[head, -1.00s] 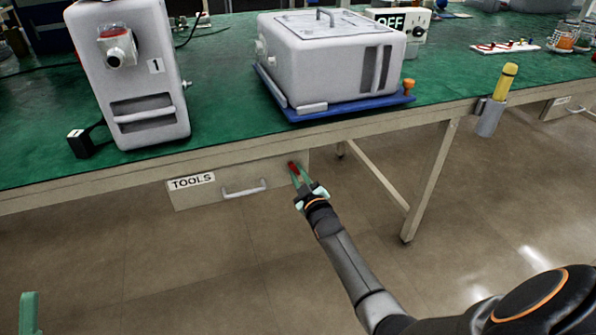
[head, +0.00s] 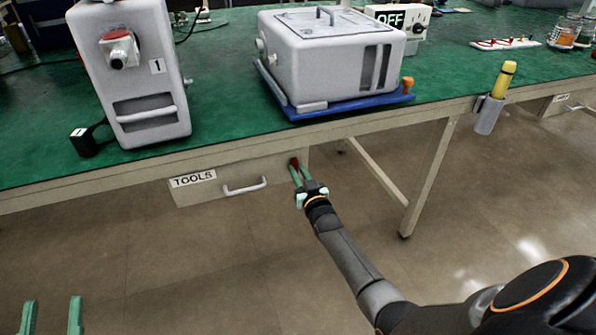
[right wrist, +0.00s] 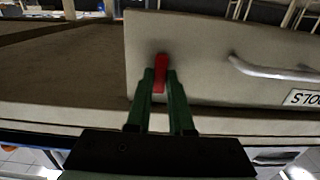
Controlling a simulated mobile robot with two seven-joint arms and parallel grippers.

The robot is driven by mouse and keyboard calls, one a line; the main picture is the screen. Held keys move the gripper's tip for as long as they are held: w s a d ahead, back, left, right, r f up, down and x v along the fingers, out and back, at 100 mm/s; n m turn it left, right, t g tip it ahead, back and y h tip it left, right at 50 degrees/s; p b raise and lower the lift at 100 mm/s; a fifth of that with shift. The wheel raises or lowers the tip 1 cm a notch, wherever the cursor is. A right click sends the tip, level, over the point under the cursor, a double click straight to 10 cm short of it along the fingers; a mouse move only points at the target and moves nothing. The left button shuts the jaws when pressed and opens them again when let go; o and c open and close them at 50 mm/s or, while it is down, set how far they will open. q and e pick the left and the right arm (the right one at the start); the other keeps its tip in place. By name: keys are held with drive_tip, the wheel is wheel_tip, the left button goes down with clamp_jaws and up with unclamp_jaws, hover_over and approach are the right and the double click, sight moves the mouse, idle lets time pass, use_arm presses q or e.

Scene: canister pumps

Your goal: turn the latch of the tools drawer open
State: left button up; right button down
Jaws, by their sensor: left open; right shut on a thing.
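The tools drawer (head: 205,190) is closed under the green-topped bench, with a TOOLS label and a pale bar handle (head: 245,187). Its red latch (head: 295,161) is at the right end of the drawer front. In the right wrist view, which is upside down, the latch (right wrist: 161,72) stands roughly crosswise to the handle. My right gripper (head: 297,172) is shut on the latch, with its green fingers (right wrist: 161,88) on either side, hiding part of it. My left gripper (head: 52,299) is open and empty at the bottom left, well away from the drawer.
On the bench stand a grey canister unit marked 1 (head: 130,75) and a grey box (head: 330,60) on a blue tray (head: 345,106). A yellow-handled tool (head: 503,80) sits in a holder at the bench edge. A bench leg (head: 428,180) stands right of the drawer. The floor in front is clear.

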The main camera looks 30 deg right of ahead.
idle(0.4)
drive_tip(key=c, duration=0.8)
unclamp_jaws()
use_arm(q)
drive_tip(key=shift+f, duration=0.1)
use_arm(e)
drive_tip(key=shift+s+a, duration=0.1)
drive_tip(key=shift+s, duration=0.1)
use_arm(q)
drive_tip(key=s+f+n+g+y+p, duration=0.2)
drive_tip(key=f+g, duration=0.3)
drive_tip(key=f, duration=0.6)
drive_tip(key=s+f+n+g+y+p, duration=0.2)
drive_tip(key=f+g, duration=0.3)
drive_tip(key=f, duration=0.7)
drive_tip(key=shift+s+a, duration=0.3)
drive_tip(key=shift+s, duration=0.25)
use_arm(e)
drive_tip(key=v, duration=1.2)
drive_tip(key=shift+s, duration=0.1)
